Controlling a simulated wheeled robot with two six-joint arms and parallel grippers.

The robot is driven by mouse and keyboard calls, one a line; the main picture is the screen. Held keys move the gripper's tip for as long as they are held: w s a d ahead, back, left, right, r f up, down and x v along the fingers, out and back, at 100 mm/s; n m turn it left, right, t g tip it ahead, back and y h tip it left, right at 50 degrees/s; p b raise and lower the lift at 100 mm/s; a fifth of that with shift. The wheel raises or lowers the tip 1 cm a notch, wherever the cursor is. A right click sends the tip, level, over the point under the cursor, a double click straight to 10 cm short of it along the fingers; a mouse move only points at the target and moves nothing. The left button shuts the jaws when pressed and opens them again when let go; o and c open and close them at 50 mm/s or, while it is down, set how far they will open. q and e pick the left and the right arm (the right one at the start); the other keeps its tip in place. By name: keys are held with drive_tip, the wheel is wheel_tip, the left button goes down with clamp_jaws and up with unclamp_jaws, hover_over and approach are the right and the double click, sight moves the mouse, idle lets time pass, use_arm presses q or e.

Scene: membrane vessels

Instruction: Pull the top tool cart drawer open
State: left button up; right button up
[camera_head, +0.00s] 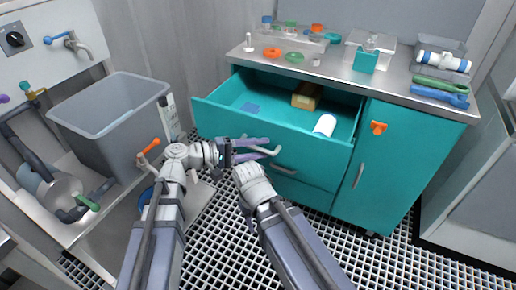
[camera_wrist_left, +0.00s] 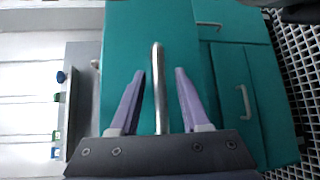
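The teal tool cart's top drawer (camera_head: 320,138) stands pulled well out. Its front carries a grey bar handle (camera_head: 273,152). My left gripper (camera_head: 258,149) is at that handle, with its two purple fingers open. In the left wrist view the handle (camera_wrist_left: 158,90) stands between the fingers, with a visible gap on each side.
The drawer holds a brown box (camera_head: 306,96), a white roll (camera_head: 325,124) and a blue flat piece (camera_head: 250,107). The cart's worktop (camera_head: 335,70) carries several small parts and trays. A grey bin (camera_head: 112,110) stands at left. A cart door with an orange latch (camera_head: 378,127) is shut at right.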

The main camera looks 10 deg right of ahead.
use_arm(q)
drive_tip(key=p+v, duration=0.1)
drive_tip(key=v, duration=0.6)
drive_tip(key=shift+a, duration=0.4)
drive_tip(key=shift+r, duration=0.1)
drive_tip(key=s+a+f+m+g+y, duration=0.1)
drive_tip(key=s+a+f+y, duration=0.2)
drive_tip(key=f, duration=0.4)
drive_tip(key=a+f+m+g+y, duration=0.1)
drive_tip(key=a+f+y, duration=0.1)
drive_tip(key=f+y, duration=0.4)
drive_tip(key=s+a+f+m+y, duration=0.2)
drive_tip(key=a+f+y, duration=0.45)
drive_tip(key=a, duration=0.55)
drive_tip(key=s+d+m+g+y, duration=0.1)
drive_tip(key=s+d+m, duration=0.15)
drive_tip(key=d, duration=0.25)
drive_tip(key=s+d+m+y, duration=0.1)
drive_tip(key=s+d, duration=0.2)
drive_tip(key=d, duration=0.3)
wheel_tip(320, 180, up, 33)
drive_tip(key=p, duration=3.2)
drive_tip(key=shift+s+f, duration=0.2)
drive_tip(key=shift+s, duration=0.15)
